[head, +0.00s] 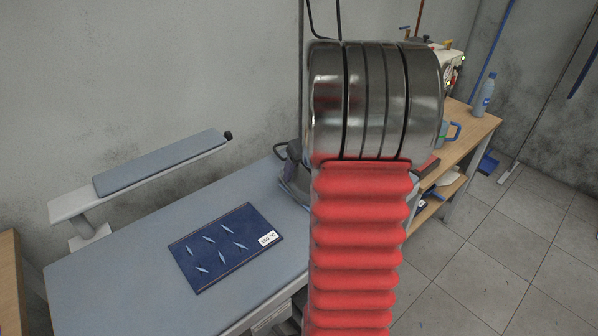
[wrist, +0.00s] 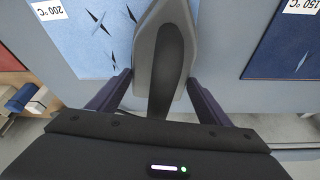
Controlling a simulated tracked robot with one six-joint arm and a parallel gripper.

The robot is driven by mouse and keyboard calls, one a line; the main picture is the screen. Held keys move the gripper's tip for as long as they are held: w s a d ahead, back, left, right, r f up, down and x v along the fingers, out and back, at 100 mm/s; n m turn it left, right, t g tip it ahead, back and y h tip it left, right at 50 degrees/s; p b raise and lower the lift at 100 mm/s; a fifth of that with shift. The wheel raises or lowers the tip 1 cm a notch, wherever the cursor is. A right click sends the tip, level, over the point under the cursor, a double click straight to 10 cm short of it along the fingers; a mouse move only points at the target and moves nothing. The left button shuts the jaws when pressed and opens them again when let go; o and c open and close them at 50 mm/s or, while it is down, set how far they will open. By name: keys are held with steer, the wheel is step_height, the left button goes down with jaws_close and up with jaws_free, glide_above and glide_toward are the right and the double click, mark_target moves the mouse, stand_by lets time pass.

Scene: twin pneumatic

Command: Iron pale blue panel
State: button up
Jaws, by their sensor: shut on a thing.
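My gripper (wrist: 158,88) is shut on the iron (wrist: 160,75), a grey iron with a dark handle between the two fingers in the wrist view. The pale blue panel (wrist: 72,45) lies at the left there, with dark creases and a 200 °C label at its corner. The iron overlaps the panel's right side in this view; I cannot tell whether it touches the cloth. In the head view the iron (head: 292,188) shows only partly, beside my red-sleeved arm.
A dark blue panel (head: 222,262) with several creases and a 150 °C label lies on the grey ironing table (head: 110,275); it also shows in the wrist view (wrist: 285,45). A narrow sleeve board (head: 160,163) stands behind. A wooden bench (head: 470,135) with a bottle (head: 486,95) stands right.

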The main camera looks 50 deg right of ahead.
steer(key=shift+d+r, duration=0.2)
steer(key=shift+d, duration=0.45)
steer(key=shift+s+d+f, duration=0.15)
steer(key=shift+d, duration=0.75)
steer(key=shift+s+d+f, duration=0.1)
steer(key=shift+d, duration=0.8)
steer(key=shift+d, duration=0.1)
steer(key=shift+s+d+r, duration=0.1)
steer(key=shift+d, duration=0.8)
steer(key=shift+s+d+r, duration=0.1)
steer(key=shift+d, duration=0.8)
steer(key=shift+d, duration=0.1)
steer(key=shift+s+d+f, duration=0.1)
steer(key=shift+d, duration=0.8)
steer(key=shift+s+d+f, duration=0.1)
steer(key=shift+d, duration=0.75)
